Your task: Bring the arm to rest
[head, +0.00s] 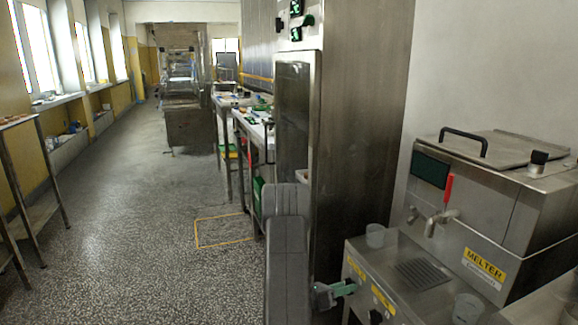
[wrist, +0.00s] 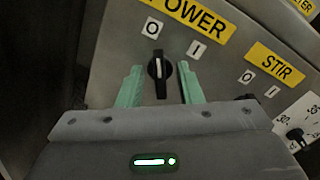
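My gripper (wrist: 161,80) is open, with one green finger on each side of the black POWER knob (wrist: 160,72) in the wrist view. A gap shows between the knob and each finger. The knob's pointer stands upright in the picture, roughly towards the O mark (wrist: 152,29) and away from the I mark (wrist: 197,50). In the head view my gripper (head: 336,291) is low in the picture, at the front of the melter (head: 476,240); the POWER knob cannot be made out there.
The STIR label (wrist: 274,66) and a dial (wrist: 297,136) lie to the right on the panel. Clear cups (head: 375,236) stand on the melter. A tall steel cabinet (head: 362,120) rises beside my arm. Open speckled floor (head: 150,220) lies to the left.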

